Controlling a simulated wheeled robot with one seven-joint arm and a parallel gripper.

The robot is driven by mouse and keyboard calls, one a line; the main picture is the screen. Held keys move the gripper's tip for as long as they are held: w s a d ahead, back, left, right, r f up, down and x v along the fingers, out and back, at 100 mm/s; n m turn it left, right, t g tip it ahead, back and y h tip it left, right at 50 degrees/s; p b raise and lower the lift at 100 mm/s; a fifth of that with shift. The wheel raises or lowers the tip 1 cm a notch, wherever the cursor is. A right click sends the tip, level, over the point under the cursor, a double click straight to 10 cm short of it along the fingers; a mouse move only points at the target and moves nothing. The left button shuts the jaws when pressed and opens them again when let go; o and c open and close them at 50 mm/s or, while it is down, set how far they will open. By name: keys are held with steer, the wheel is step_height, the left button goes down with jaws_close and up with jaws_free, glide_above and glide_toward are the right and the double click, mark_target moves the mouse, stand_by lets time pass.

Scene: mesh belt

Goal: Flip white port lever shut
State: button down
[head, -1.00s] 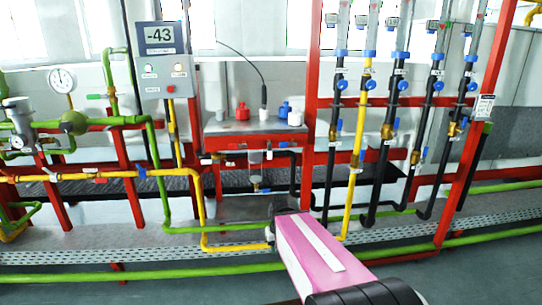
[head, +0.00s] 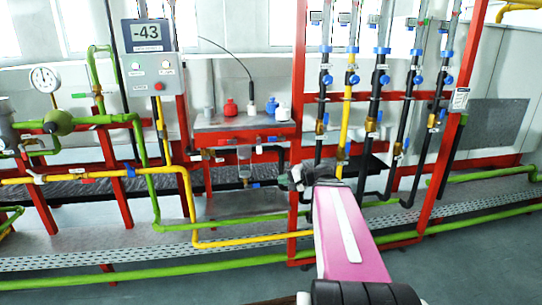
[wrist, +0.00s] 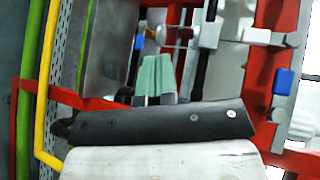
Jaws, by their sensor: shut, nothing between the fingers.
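My gripper (head: 292,179) is in front of the red frame, to the lower right of a clear glass vessel (head: 244,155). In the wrist view its green fingers (wrist: 154,78) are together and empty, pointing toward the same vessel (wrist: 175,38), apart from it. A white fitting (wrist: 208,25) is at the vessel's end, and a white lever-like piece (wrist: 284,39) lies farther right by the red beam.
A blue handle (wrist: 284,80) is close to the white pieces. A red post (head: 299,110) stands just right of the vessel. Above is a shelf (head: 235,124) with red and blue bottles. Yellow (head: 250,240) and green pipes run low in front.

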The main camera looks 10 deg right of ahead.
mark_target(259, 146)
steer(key=d+r+m+t+y, duration=0.1)
steer(key=d+r+m+t, duration=0.1)
steer(key=d+r+t, duration=0.2)
step_height(259, 146, up, 4)
steer(key=shift+w+d+r, duration=0.2)
steer(key=shift+d, duration=0.95)
steer(key=s+a+x, duration=0.2)
steer(key=x, duration=1)
steer(key=shift+w+a+r, duration=0.15)
steer(key=shift+w+a, duration=0.1)
steer(key=shift+a, duration=0.1)
steer(key=shift+m, duration=0.3)
